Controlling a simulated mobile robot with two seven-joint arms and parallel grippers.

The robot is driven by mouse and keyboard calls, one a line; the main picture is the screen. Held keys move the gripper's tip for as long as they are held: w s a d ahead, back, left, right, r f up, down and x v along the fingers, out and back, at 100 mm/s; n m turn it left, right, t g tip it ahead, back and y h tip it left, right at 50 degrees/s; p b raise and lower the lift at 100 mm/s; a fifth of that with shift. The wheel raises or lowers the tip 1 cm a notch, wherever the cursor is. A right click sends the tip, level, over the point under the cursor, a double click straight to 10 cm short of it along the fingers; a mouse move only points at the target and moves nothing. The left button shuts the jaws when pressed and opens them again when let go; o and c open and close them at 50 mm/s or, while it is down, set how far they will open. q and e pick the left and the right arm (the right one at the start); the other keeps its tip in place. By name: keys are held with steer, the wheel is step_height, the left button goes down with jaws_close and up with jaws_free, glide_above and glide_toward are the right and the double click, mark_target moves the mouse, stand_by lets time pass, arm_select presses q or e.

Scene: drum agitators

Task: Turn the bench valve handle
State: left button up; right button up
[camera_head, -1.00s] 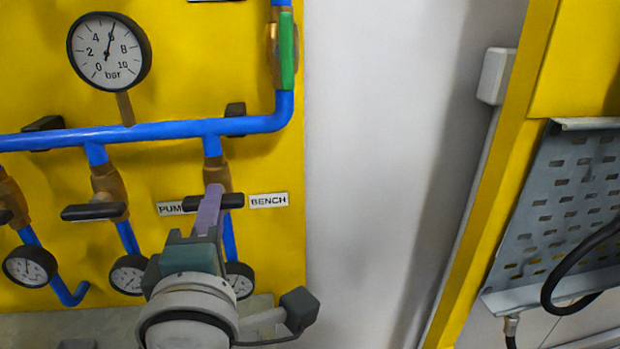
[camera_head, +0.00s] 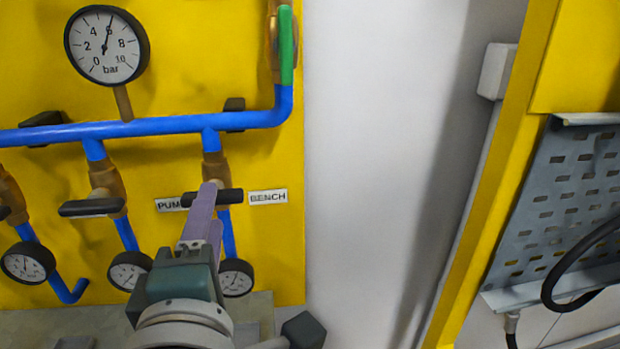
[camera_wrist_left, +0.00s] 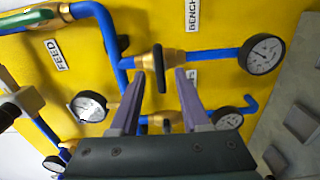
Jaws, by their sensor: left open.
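The bench valve has a brass body (camera_head: 213,166) on a vertical blue branch pipe. Its black handle (camera_head: 230,196) lies crosswise to the pipe, beside the BENCH label (camera_head: 268,197). My left gripper (camera_head: 207,190) reaches up to the handle with its purple fingers and hides part of it. In the left wrist view the gripper (camera_wrist_left: 159,74) is open, and the black handle (camera_wrist_left: 157,66) shows between its two fingers, with a gap visible on each side. I cannot tell whether the fingertips reach past the handle. My right gripper is not in view.
Another valve handle (camera_head: 92,207) is close on the left. A small gauge (camera_head: 236,278) is below the bench valve and a large gauge (camera_head: 106,46) above. A green handle (camera_head: 286,45) is at the upper right. The grey wall (camera_head: 385,170) right of the panel is clear.

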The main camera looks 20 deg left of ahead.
arm_select(q)
steer(key=b+v, duration=0.1)
steer(key=v, duration=0.6)
steer(key=shift+s, duration=0.1)
